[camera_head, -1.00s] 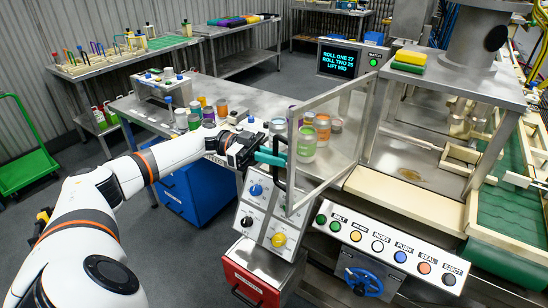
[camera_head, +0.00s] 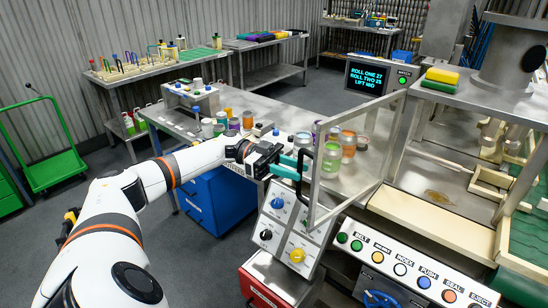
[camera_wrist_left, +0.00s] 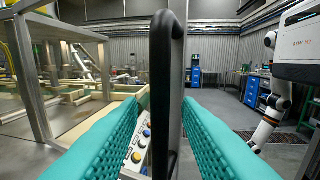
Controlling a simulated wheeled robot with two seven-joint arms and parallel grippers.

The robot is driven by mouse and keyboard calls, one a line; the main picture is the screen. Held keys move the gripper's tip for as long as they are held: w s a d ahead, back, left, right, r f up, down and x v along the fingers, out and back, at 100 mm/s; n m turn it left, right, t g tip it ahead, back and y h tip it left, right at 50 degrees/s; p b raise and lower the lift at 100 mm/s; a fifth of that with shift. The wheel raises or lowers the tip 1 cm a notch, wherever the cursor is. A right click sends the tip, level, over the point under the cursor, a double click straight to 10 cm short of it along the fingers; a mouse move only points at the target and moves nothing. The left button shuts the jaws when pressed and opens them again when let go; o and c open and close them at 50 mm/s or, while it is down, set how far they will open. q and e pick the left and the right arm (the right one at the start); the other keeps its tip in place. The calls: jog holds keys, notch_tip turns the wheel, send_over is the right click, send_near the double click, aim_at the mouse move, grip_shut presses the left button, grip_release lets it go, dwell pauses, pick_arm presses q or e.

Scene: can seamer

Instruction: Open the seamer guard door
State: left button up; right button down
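The seamer guard door (camera_head: 348,172) is a clear panel in a grey metal frame. It stands swung out from the machine, over the front of the seamer. Its black upright bar handle (camera_head: 300,178) is at the door's near edge. My left gripper (camera_head: 290,164) is at the handle, with teal fingers on either side of it. In the left wrist view the handle (camera_wrist_left: 166,90) stands upright between the two fingers (camera_wrist_left: 163,110), which look spread, with a gap on the left side. My right gripper is not in view.
A knob panel (camera_head: 287,228) lies below the door, and a button panel (camera_head: 408,270) is to its right. Several jars stand on the table (camera_head: 285,100) behind the door. The screen (camera_head: 376,78) stands beyond. A blue cabinet (camera_head: 222,200) is under the table.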

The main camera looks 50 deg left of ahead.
pick_arm(q)
jog(key=b+v, duration=0.3)
jog(key=v, duration=0.7)
jog(key=shift+b, duration=0.3)
jog(key=shift+a, duration=0.15)
